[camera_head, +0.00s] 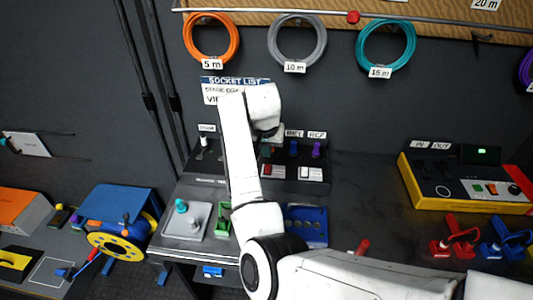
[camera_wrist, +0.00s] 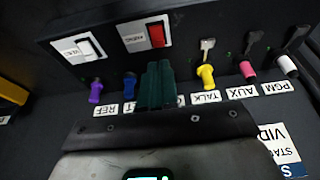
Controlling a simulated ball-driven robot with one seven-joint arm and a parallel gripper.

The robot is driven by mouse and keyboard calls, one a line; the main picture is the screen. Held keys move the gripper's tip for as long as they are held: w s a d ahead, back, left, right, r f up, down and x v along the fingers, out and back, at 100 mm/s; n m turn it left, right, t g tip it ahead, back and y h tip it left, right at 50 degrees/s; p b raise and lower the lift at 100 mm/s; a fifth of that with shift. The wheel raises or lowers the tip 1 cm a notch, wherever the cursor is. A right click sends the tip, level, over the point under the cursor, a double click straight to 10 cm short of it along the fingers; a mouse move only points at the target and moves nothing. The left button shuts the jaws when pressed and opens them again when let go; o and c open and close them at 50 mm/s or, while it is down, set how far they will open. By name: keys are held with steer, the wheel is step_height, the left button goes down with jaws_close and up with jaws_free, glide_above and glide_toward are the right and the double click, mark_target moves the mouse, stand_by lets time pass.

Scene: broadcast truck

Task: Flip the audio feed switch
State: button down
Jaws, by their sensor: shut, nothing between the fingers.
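A red rocker switch (camera_wrist: 156,35) on a white plate sits on the dark sloping panel in the wrist view. A white rocker switch (camera_wrist: 89,48) on a similar plate is to its left. Their small labels are too blurred to read surely, so I cannot tell which is the audio feed. The head view also shows the red switch (camera_head: 267,170) and the white one (camera_head: 305,173). My gripper (camera_wrist: 157,85) is shut and empty, its dark green fingers pointing at the panel just below the red switch. I cannot tell whether they touch the panel.
Plugs line the panel: purple (camera_wrist: 95,91), blue (camera_wrist: 129,86), yellow (camera_wrist: 205,76), pink (camera_wrist: 247,71) and white (camera_wrist: 288,66), with labels including TALK, AUX and PGM. A yellow-edged black box (camera_head: 468,181) stands to the right. Coiled cables (camera_head: 297,41) hang behind.

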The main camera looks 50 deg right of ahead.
steer(key=s+a+v, duration=0.1)
steer(key=v, duration=0.6)
steer(key=shift+f+b, duration=0.2)
steer(key=shift+b, duration=0.1)
